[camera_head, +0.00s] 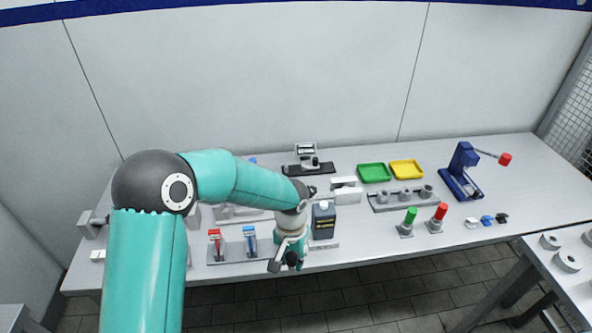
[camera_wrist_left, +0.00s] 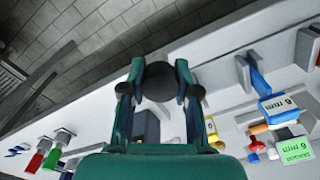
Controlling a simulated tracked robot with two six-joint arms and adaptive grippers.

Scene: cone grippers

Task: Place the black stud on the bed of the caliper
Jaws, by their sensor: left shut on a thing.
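My left gripper (camera_head: 283,262) is shut on the black stud (camera_head: 292,259), over the front edge of the long table. In the left wrist view the stud (camera_wrist_left: 158,82) is a dark round shape between the fingertips of the left gripper (camera_wrist_left: 158,70). Its lower end is hard to make out. A grey device with a small display on a dark base, perhaps the caliper (camera_head: 306,158), stands at the back of the table, beyond and apart from the gripper. Its bed is too small to make out. My right gripper is not in view.
A dark container (camera_head: 323,220) stands close right of my left wrist. A grey rack (camera_head: 233,250) with red and blue tools lies to its left. Green (camera_head: 374,172) and yellow (camera_head: 406,169) trays and a blue press (camera_head: 461,172) are farther right. Bare table (camera_head: 370,240) shows right of the container.

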